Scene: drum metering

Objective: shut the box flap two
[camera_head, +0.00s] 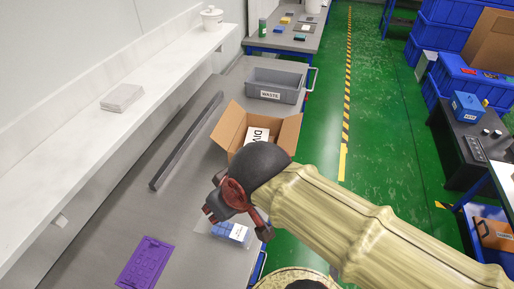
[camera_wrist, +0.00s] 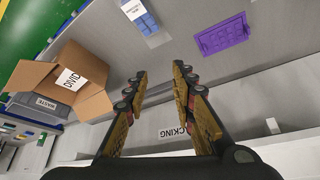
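An open cardboard box (camera_head: 232,121) stands on the grey table in front of the grey waste bin. Its flaps (camera_head: 284,133) stand spread outward, and a white sheet lettered "DIVID" (camera_head: 256,136) shows inside. My arm hides part of its near side in the head view. In the wrist view the box (camera_wrist: 88,66) is at the left, with flaps (camera_wrist: 30,74) spread. I cannot tell which flap is number two. My gripper (camera_wrist: 164,82) is open and empty, its fingers wide apart over the table, away from the box. In the head view my gripper (camera_head: 236,214) is nearer than the box.
A grey bin labelled WASTE (camera_head: 275,86) stands behind the box. A purple tray (camera_head: 146,262) and a blue labelled item (camera_head: 231,231) lie on the near table. A grey bar (camera_head: 186,141) runs along the table's left. A white shelf (camera_head: 75,125) borders it.

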